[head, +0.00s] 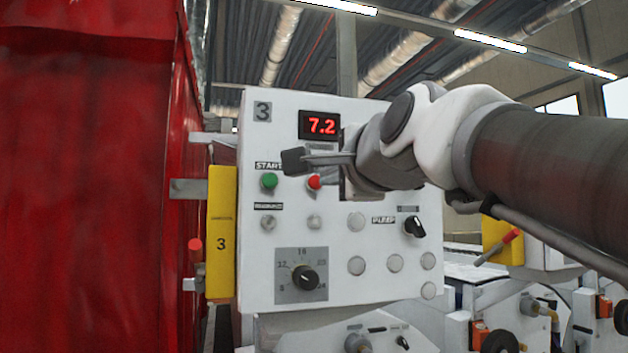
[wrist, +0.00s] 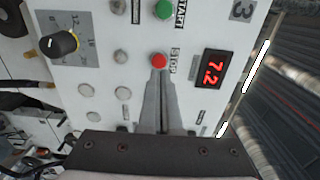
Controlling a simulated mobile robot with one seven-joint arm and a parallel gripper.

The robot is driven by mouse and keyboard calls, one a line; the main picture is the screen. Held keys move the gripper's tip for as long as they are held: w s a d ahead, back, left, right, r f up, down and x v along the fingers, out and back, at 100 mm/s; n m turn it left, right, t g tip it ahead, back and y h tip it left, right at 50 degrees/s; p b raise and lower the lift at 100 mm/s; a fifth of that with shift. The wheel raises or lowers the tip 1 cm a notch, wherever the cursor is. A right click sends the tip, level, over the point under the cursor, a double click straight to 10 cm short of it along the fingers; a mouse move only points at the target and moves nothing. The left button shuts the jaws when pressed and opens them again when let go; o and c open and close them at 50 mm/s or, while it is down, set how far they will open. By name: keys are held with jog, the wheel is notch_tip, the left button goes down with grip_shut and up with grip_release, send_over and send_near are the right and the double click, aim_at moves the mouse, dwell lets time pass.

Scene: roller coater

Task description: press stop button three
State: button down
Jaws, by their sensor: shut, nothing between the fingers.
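The red stop button (head: 314,182) sits on the white control panel (head: 340,285) marked 3, to the right of the green start button (head: 269,181). In the wrist view the red stop button (wrist: 159,61) lies right at the fingertips, beside the STOP label (wrist: 174,64). My gripper (head: 296,160) is shut and empty. In the head view its tips are in front of the panel, above and left of the red button. In the wrist view the shut fingers (wrist: 160,75) point at the button. I cannot tell whether they touch it.
The red display (head: 322,125) reads 7.2. A black rotary knob (head: 305,279) and a black switch (head: 415,227) stand out from the panel. A yellow post (head: 221,232) marked 3 and a red wall (head: 85,180) border it on the left.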

jog(key=b+v, duration=0.1)
jog(key=v, duration=0.8)
jog(key=shift+b, duration=0.35)
jog(key=shift+w+r, duration=0.1)
jog(key=s+d+f+n+g+h, duration=0.1)
jog(key=d+f+n+g, duration=0.15)
jog(key=f, duration=0.95)
jog(key=s+d+f+n+g+h, duration=0.1)
jog(key=d+f+n+g+h, duration=0.2)
jog(key=f, duration=0.8)
jog(key=s+d+f+n+g, duration=0.1)
jog(key=s+f+n+g, duration=0.3)
jog(key=f, duration=0.8)
jog(key=s+d+f+n+g+h, duration=0.1)
jog(key=s+f+n, duration=0.3)
jog(key=f, duration=0.7)
jog(key=shift+s+d+f+n+g, duration=0.25)
jog(key=shift+d+f+n+g, duration=0.05)
jog(key=shift+d+n+g, duration=0.4)
